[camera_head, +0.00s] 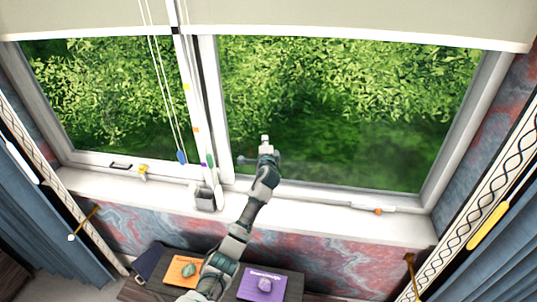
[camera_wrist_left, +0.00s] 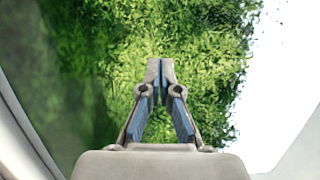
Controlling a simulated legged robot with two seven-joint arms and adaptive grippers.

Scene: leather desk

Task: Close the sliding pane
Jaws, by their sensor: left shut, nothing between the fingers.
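The window has a left pane (camera_head: 90,100) and a right pane (camera_head: 400,120), with a white upright frame bar (camera_head: 215,120) between them. I cannot tell which one is the sliding pane or how far it is open. A dark handle (camera_head: 121,165) and a yellow latch (camera_head: 144,172) sit on the left pane's lower frame. My left gripper (camera_head: 265,140) is in front of the right opening, just right of the upright bar. It also shows in the left wrist view (camera_wrist_left: 160,68), its fingers shut and empty, with foliage behind. My right gripper is out of view.
Blind cords (camera_head: 165,90) with a blue pull hang left of the bar. A grey cup (camera_head: 205,197) stands on the white sill (camera_head: 320,212). An orange book (camera_head: 183,270) and a purple book (camera_head: 262,286) lie below. Curtains flank the window.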

